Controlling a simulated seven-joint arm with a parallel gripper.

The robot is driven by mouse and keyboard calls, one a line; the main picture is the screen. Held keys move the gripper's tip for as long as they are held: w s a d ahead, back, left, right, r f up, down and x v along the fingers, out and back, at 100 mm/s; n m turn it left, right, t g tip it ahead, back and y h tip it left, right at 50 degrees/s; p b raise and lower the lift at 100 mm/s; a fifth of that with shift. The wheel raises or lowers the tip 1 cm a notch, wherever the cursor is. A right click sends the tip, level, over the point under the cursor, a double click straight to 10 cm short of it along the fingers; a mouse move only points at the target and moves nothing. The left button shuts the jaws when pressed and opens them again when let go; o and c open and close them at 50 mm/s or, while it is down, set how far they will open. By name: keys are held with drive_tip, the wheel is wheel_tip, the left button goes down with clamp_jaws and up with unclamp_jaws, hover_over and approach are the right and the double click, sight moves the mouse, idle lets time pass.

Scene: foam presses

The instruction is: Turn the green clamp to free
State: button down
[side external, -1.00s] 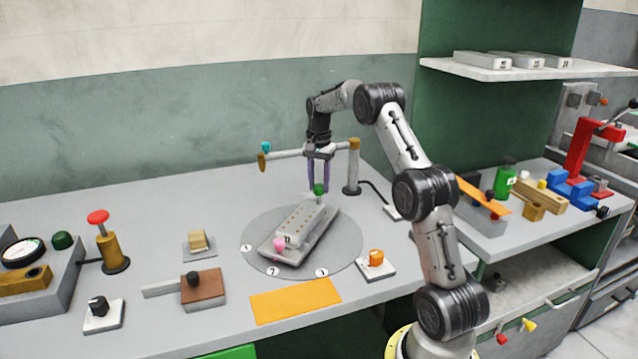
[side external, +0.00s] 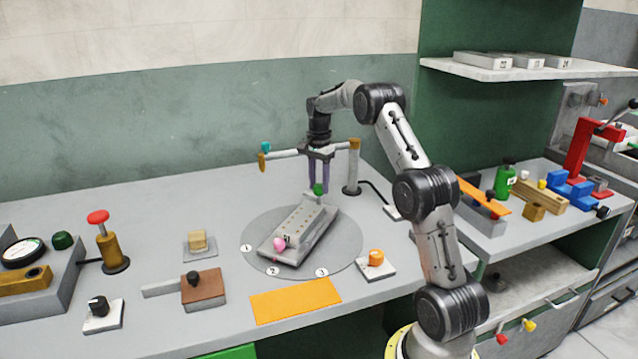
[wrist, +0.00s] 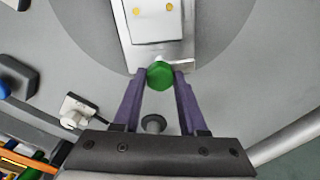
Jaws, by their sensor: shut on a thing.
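The green clamp (side external: 318,189) is a small round green knob at the far end of the grey block (side external: 300,229) on the round plate. It also shows in the wrist view (wrist: 160,75), at the near end of the block. My gripper (side external: 318,188) points straight down over it, and its purple fingers are shut on the green knob, one on each side. In the wrist view my gripper (wrist: 160,78) has both fingertips against the knob. A pink knob (side external: 280,244) sits at the block's near end. The clamp's parts under the knob are mostly hidden.
The round plate (side external: 345,255) has numbered marks. A post with a crossbar (side external: 352,170) stands close behind my gripper. An orange knob on a white base (side external: 376,258) is to the right, and an orange mat (side external: 295,301) lies in front.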

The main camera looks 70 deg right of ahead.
sight(319, 185)
drive_tip(key=shift+c, duration=2.2)
unclamp_jaws()
wheel_tip(319, 185, up, 14)
